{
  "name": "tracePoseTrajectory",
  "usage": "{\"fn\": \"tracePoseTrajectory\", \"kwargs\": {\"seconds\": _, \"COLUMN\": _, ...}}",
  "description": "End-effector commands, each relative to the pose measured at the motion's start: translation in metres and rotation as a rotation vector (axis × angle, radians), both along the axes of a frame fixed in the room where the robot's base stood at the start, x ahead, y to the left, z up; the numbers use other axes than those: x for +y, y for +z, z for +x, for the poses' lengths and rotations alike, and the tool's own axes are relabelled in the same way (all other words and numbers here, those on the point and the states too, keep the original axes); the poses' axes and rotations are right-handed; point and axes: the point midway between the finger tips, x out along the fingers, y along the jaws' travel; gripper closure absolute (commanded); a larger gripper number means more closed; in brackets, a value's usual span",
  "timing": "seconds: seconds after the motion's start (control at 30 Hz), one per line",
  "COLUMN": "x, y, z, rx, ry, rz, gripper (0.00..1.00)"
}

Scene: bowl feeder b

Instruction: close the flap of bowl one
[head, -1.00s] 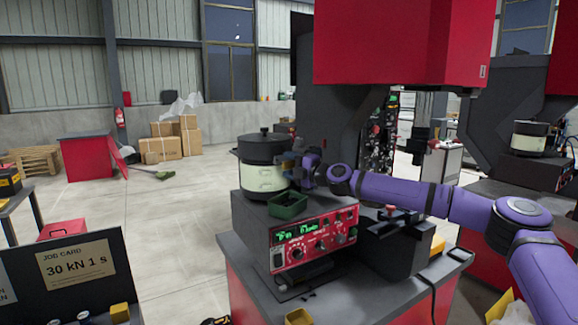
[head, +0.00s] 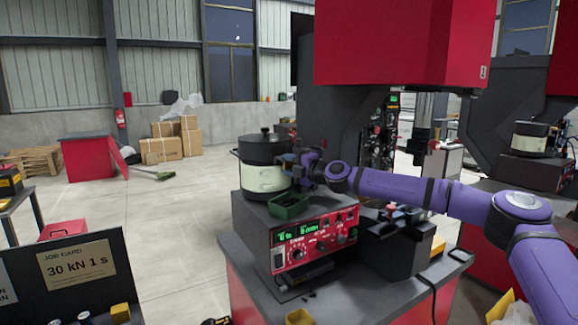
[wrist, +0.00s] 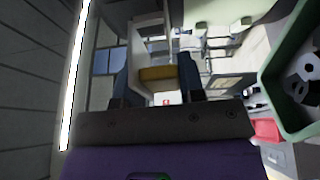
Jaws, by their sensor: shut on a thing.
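Bowl one (head: 262,178), a black-lidded bowl with a pale band, stands on the red control box (head: 316,244) in the head view. My gripper (head: 294,163) is at the bowl's right side, just above the green tray. In the wrist view my gripper (wrist: 156,77) has its two fingers around a small yellow piece (wrist: 160,73) joined to a pale part; I take it for the flap's tab. It is shut on this piece. The flap's exact angle against the bowl is hidden behind the gripper in the head view.
A green tray (head: 288,206) sits on the control box below my gripper; the wrist view shows metal parts in it (wrist: 300,82). A dark block with a small red knob (head: 393,212) stands to the right under my arm. A red press head (head: 400,45) hangs above.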

Motion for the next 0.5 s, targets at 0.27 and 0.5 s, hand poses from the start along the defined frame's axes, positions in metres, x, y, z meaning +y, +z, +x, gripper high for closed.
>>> {"fn": "tracePoseTrajectory", "kwargs": {"seconds": 0.27, "x": 0.0001, "y": 0.0019, "z": 0.0005, "rx": 0.091, "ry": 0.000, "rz": -0.070, "gripper": 0.87}}
{"fn": "tracePoseTrajectory", "kwargs": {"seconds": 0.5, "x": 0.0006, "y": 0.0067, "z": 0.0018, "rx": 0.202, "ry": -0.001, "rz": -0.144, "gripper": 0.87}}
